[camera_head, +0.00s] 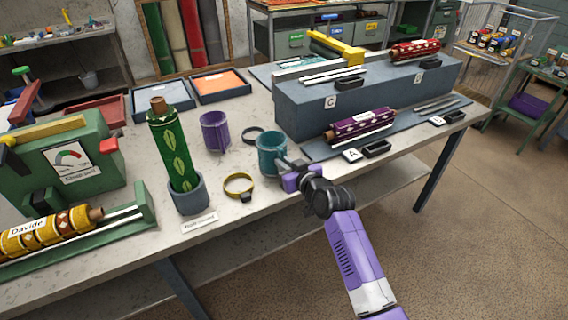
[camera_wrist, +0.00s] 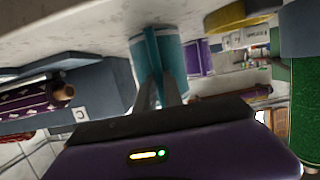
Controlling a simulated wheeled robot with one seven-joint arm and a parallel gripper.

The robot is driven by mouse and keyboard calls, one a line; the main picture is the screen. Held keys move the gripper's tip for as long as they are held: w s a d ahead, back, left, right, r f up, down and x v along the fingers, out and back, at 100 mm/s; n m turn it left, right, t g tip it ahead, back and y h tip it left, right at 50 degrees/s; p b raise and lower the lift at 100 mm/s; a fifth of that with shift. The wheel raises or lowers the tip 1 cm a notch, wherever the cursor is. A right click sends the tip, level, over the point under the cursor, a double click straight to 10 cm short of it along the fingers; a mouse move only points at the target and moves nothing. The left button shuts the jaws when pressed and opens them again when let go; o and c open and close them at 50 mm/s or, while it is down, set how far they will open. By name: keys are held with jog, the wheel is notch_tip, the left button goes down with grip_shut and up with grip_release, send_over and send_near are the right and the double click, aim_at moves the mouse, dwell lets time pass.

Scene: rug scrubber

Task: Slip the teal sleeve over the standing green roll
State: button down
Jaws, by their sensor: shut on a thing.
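The green roll (camera_head: 172,148) with pale leaf marks stands upright in a grey cup-shaped holder (camera_head: 188,196), its brown core showing on top. It also shows at the right edge of the wrist view (camera_wrist: 305,115). The teal sleeve (camera_head: 271,154) is an open-topped tube to the right of the roll, apart from it. My gripper (camera_head: 284,166) is shut on the sleeve's near right side. In the wrist view the teal sleeve (camera_wrist: 172,54) sits at the fingertips of my gripper (camera_wrist: 163,92). I cannot tell whether the sleeve touches the table.
A purple sleeve (camera_head: 214,132) stands behind, between roll and teal sleeve. A purple roll (camera_head: 360,125) lies on a grey stand to the right. A green gauge machine (camera_head: 65,160) stands left of the roll.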

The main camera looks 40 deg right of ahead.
aim_at(280, 148)
jog(key=shift+r+p, duration=1.75)
jog(key=shift+r, duration=0.65)
